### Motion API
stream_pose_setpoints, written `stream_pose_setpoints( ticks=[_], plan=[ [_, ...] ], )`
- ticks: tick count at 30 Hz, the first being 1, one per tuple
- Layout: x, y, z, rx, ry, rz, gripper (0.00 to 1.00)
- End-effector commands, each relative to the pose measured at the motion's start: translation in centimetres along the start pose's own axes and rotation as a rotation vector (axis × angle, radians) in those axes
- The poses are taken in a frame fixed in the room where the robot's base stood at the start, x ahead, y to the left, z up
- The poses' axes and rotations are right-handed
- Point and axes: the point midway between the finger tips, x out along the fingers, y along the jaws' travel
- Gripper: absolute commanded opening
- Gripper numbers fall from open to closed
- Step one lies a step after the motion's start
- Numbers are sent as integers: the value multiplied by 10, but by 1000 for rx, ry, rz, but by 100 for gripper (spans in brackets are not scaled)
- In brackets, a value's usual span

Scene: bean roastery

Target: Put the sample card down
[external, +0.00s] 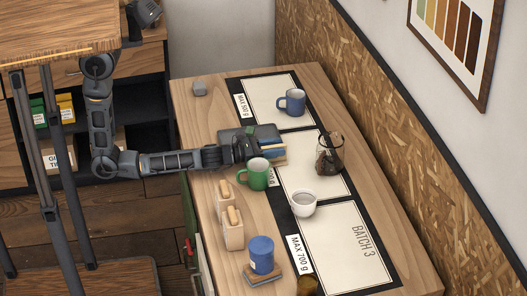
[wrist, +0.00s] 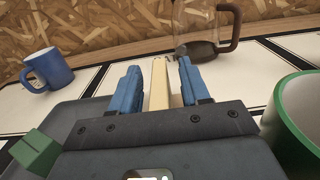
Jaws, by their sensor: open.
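My gripper (wrist: 158,82) reaches low over the counter from the left, its two blue fingers apart. A narrow cream-coloured piece (wrist: 160,84), which looks like the sample card, stands between the fingers in the wrist view. A thin gap seems to show beside it, and its lower end is hidden by the gripper body. In the external view my gripper (external: 270,152) is between the green mug (external: 256,176) and a dark grey slab (external: 236,134). The card cannot be told apart clearly there.
A blue mug (external: 293,101) stands at the back, a glass carafe (external: 330,156) with dark contents to the right, and a white bowl (external: 303,202) in front. The green mug is close to my gripper. The BATCH 3 panel (external: 345,245) is mostly clear.

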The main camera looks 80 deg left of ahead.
Motion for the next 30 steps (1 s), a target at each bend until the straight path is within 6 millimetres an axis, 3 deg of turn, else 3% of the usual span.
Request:
stream_pose_setpoints(
  ticks=[8,21,29,30],
  plan=[
    [-5,0,2,1,1,0,46],
    [-87,0,0,2,2,-1,46],
    [-116,0,2,0,1,-1,46],
    [-117,0,2,0,0,0,50]
  ],
)
